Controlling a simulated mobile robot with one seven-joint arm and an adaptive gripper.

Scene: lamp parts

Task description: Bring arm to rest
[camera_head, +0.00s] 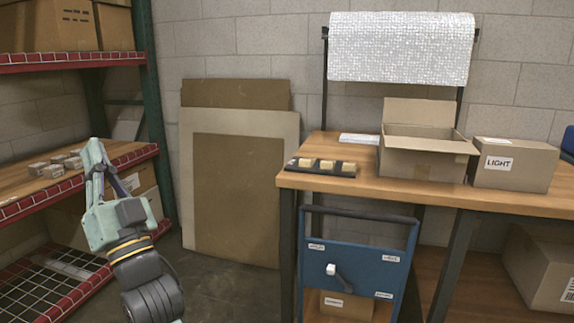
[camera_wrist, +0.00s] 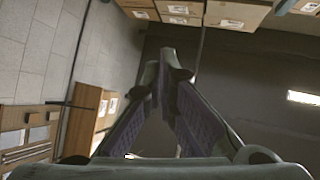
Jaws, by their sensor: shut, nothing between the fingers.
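My gripper (camera_head: 93,145) is raised at the left of the head view, in front of the red and green shelf rack. Its fingers point upward. In the wrist view the fingertips (camera_wrist: 167,55) meet at the top and hold nothing. The arm stands apart from the workbench (camera_head: 450,191) on the right, and I see no contact with the rack, though the depth gap is hard to tell.
The rack's middle shelf (camera_head: 20,190) holds several small boxes. Flat cardboard sheets (camera_head: 240,190) lean on the wall. The bench carries an open box (camera_head: 425,160), a LIGHT box (camera_head: 515,167) and a dark tray (camera_head: 345,169). A blue cart (camera_head: 352,270) stands in front.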

